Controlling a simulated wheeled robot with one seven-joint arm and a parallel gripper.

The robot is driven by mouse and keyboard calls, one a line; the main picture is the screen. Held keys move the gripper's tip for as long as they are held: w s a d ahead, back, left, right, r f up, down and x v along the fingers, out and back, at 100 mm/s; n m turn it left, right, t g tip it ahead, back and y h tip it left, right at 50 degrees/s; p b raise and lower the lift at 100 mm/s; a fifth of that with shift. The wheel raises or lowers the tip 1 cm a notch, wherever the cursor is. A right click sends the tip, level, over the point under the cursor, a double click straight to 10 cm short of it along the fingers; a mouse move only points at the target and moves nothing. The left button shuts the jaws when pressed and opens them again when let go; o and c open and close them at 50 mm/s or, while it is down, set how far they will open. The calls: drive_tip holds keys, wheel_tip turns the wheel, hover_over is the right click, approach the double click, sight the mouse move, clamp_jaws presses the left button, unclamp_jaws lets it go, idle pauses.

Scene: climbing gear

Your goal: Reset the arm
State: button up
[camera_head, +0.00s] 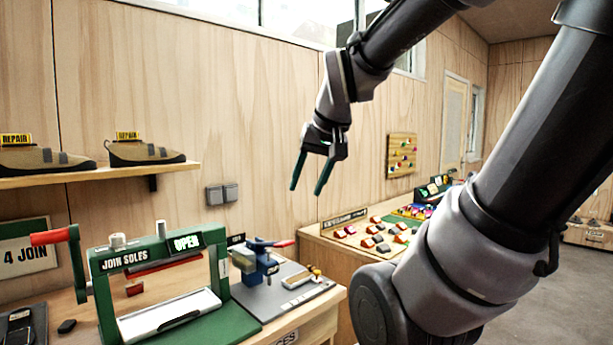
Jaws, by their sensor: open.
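My gripper (311,172) hangs in the air near the middle of the view, with its two dark green fingers pointing down and spread apart. It is open and nothing is between the fingers. It is above the workbench and apart from everything on it. My arm reaches in from the right, bent at the elbow, and hides part of the right-hand benches and the floor.
Below left, a green press (160,262) marked "JOIN SOLES" and "OPEN" has a red-handled lever. A blue vise (254,262) stands beside it. A shelf (95,173) holds two shoes with "REPAIR" tags. A bench (340,246) behind bears several small colored pieces.

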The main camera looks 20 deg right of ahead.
drive_tip(key=shift+m+y, duration=0.3)
drive_tip(key=shift+y, duration=0.3)
drive_tip(key=s, duration=0.1)
drive_tip(key=s+a+r, duration=0.1)
drive_tip(key=s, duration=0.1)
drive_tip(key=shift+s+a+r, duration=0.1)
drive_tip(key=shift+a+r, duration=0.25)
drive_tip(key=shift+r, duration=0.05)
